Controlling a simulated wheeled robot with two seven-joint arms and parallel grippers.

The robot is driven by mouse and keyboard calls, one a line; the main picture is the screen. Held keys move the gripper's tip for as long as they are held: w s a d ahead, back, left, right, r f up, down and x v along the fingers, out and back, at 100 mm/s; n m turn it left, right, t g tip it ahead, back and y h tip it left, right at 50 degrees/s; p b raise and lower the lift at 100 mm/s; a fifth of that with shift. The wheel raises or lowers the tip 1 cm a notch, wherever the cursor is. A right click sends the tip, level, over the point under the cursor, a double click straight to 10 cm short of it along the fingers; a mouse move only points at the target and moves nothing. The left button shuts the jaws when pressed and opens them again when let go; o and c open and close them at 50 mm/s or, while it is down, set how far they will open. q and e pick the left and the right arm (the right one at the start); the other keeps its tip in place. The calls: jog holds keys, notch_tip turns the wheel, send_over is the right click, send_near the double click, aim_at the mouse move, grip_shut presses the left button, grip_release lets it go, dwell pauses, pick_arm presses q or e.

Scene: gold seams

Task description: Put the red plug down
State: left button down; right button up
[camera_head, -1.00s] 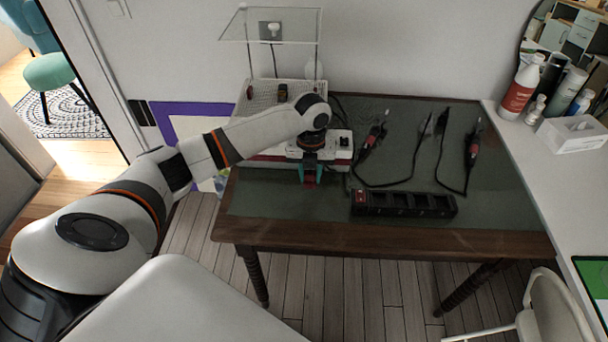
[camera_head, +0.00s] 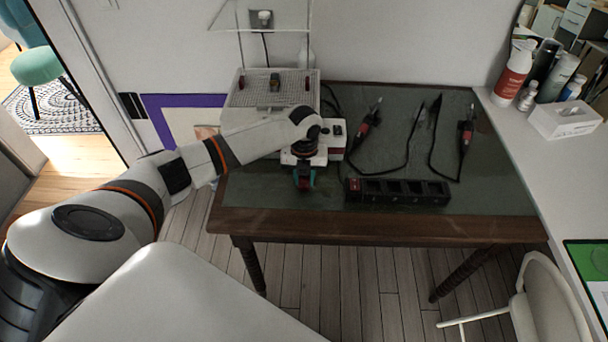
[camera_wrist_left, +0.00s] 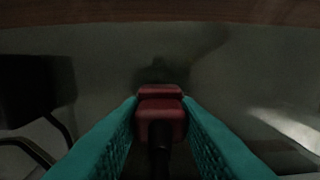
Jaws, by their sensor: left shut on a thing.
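The red plug (camera_wrist_left: 160,112) is between the teal fingers of my left gripper (camera_wrist_left: 160,125) in the left wrist view. The fingers are shut on its sides, and a dark cord end points toward the camera. A dark shadow lies on the grey-green tabletop just beyond the plug; whether the plug touches the top I cannot tell. In the head view, my left gripper (camera_head: 304,181) is low over the left part of the table (camera_head: 400,212), left of the black power strip (camera_head: 400,191). The plug is mostly hidden there. My right gripper is not in view.
A white device with a perforated top (camera_head: 272,90) stands behind my gripper. Two corded tools with red parts, one left (camera_head: 364,130) and one right (camera_head: 466,135), lie behind the strip. The front strip of tabletop is clear. A white chair (camera_head: 545,300) stands front right.

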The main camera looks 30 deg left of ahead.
pick_arm(q)
jog(key=shift+f, duration=0.2)
jog(key=c, duration=1.1)
grip_release()
jog(key=shift+o, duration=0.2)
notch_tip(320, 180, up, 13)
jog(key=shift+r, duration=0.1)
